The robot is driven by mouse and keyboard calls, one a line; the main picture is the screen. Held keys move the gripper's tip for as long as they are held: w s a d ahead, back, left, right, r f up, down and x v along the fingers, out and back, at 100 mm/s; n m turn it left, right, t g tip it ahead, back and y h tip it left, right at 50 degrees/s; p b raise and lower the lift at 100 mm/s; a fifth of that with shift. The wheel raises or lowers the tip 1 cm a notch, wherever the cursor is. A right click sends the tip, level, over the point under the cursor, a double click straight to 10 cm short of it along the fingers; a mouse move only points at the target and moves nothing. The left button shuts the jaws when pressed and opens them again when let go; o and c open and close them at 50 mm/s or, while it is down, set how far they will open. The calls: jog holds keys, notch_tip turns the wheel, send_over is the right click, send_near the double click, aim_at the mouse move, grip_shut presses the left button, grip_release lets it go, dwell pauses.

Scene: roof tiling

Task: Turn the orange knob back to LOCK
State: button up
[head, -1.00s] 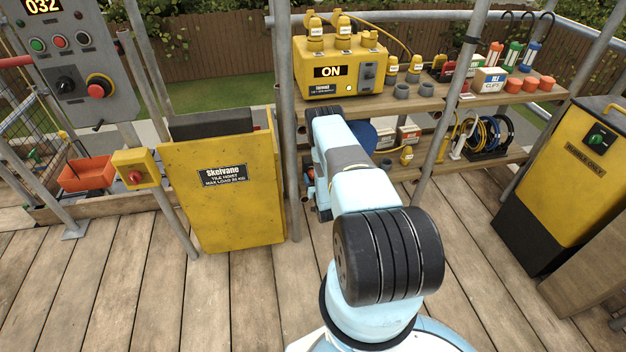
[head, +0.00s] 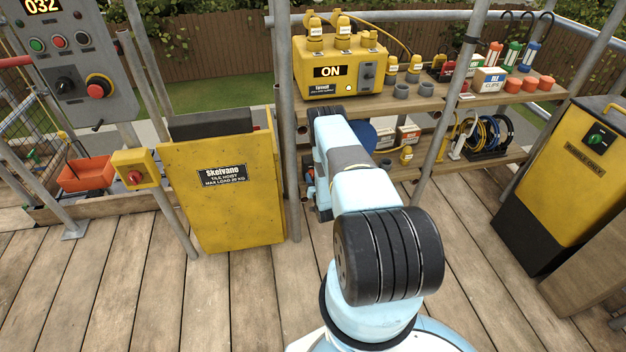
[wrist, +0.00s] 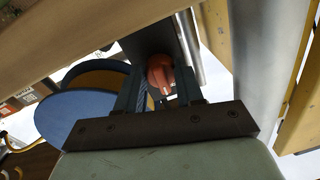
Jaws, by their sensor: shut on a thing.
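The orange knob (wrist: 160,72) shows in the wrist view between the two fingers of my gripper (wrist: 160,90), which is shut on it. A dark surface lies behind the knob, under a wooden board. The knob's markings, LOCK among them, cannot be read here, and the fingers cover its sides. In the head view my arm hides the knob and the gripper.
A blue round thing (wrist: 78,118) lies close left of the fingers, and a grey scaffold pole (wrist: 268,70) stands close right. The wooden shelf (wrist: 85,35) runs just above. The yellow tile hoist panel (head: 220,200) stands left of my arm.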

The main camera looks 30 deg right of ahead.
jog(key=m, duration=0.4)
jog(key=shift+f+m, duration=0.1)
jog(key=shift+m, duration=0.2)
jog(key=m, duration=0.4)
jog(key=shift+m+h, duration=0.3)
jog(key=shift+m, duration=0.1)
jog(key=m, duration=0.4)
jog(key=shift+s+m+t, duration=0.1)
jog(key=shift+m+t, duration=0.2)
jog(key=shift+m, duration=0.1)
jog(key=shift+m+h, duration=0.4)
jog(key=shift+m, duration=1.5)
jog(key=o, duration=0.7)
jog(key=shift+f, duration=0.1)
jog(key=o, duration=0.3)
jog(key=shift+a, duration=0.15)
jog(key=shift+o, duration=0.2)
jog(key=r+v, duration=0.1)
jog(key=v, duration=1.2)
jog(key=shift+s+f, duration=0.25)
jog(key=shift+f, duration=0.1)
